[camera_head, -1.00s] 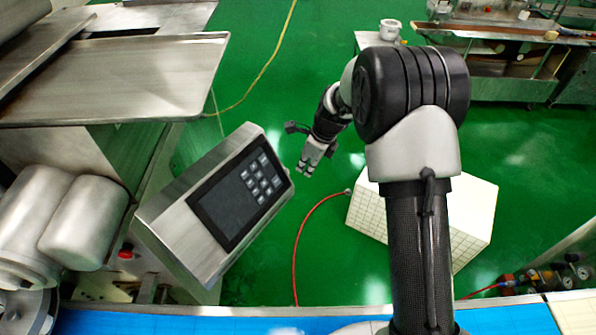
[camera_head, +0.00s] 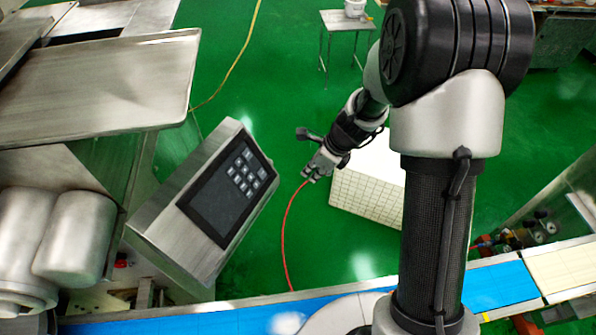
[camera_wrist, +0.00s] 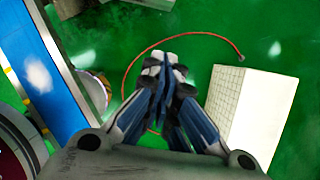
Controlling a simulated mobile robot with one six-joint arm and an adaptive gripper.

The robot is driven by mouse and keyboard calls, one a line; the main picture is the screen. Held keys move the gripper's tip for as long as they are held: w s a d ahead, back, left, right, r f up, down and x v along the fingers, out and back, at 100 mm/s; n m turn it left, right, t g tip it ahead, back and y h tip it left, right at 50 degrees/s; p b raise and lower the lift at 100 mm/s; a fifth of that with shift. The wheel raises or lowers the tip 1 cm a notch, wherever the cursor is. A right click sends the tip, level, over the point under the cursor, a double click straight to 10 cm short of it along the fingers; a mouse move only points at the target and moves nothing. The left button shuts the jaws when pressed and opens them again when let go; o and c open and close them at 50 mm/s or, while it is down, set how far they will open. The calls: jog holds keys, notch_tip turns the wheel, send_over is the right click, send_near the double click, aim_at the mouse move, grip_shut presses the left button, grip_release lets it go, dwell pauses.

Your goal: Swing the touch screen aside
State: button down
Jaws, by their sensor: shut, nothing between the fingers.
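The touch screen (camera_head: 228,190) is a dark panel with several light keys, set in a tilted metal box left of centre in the head view. My gripper (camera_head: 314,177) is to the right of the screen box, apart from it, with a gap of green floor between them. In the wrist view my gripper (camera_wrist: 161,82) has its fingers together and holds nothing. The touch screen cannot be made out in the wrist view.
A conveyor with a blue belt (camera_head: 225,322) runs along the front. A white tiled box (camera_head: 368,190) stands behind my arm, and it also shows in the wrist view (camera_wrist: 258,112). A red hose (camera_head: 286,235) lies on the green floor. Metal trays (camera_head: 95,80) and rollers fill the left.

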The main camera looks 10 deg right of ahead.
jog(key=w+a+f+b, duration=0.2)
jog(key=w+a+f, duration=0.2)
jog(key=a+f, duration=0.2)
notch_tip(320, 180, down, 2)
jog(key=shift+w+f, duration=0.2)
jog(key=shift+f, duration=0.05)
